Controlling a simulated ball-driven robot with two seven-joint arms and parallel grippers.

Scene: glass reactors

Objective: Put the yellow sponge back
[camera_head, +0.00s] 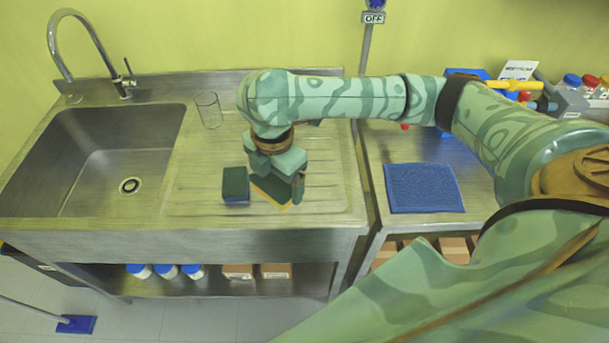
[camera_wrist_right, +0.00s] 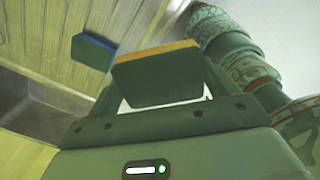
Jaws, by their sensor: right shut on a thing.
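The yellow sponge (camera_head: 267,195), with a dark green scouring side, is held over the ribbed drainboard near its front edge. My right gripper (camera_head: 277,186) points down and is shut on it. In the right wrist view the yellow sponge (camera_wrist_right: 157,78) sits between the two fingers, its green face toward the camera and a yellow strip along its edge. I cannot tell whether it touches the drainboard. A blue sponge with a green top (camera_head: 235,185) stands just left of it; it also shows in the right wrist view (camera_wrist_right: 94,51). My left gripper is not in view.
A clear glass (camera_head: 209,110) stands at the back of the drainboard (camera_head: 190,190). The sink basin (camera_head: 100,170) and faucet are at the left. A blue mat (camera_head: 424,188) lies on the right-hand table, with bottles and a blue box behind. The drainboard's right side looks clear.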

